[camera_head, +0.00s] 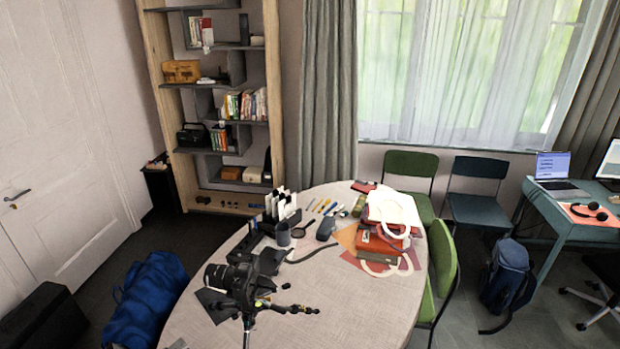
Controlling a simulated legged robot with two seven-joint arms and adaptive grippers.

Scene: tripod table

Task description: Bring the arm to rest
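The oval wooden table (350,325) stands in the middle of the view. A black camera (228,279) sits on a tripod (247,325) at the table's near left, with the tripod's handle pointing right. The tripod's lower part is cut off by the bottom edge. Neither of my grippers shows, so I cannot see whether they are open or shut or hold anything.
The table's near right is clear. Green chairs (412,168) are at its far and right sides. A blue duffel bag (150,300) lies left.

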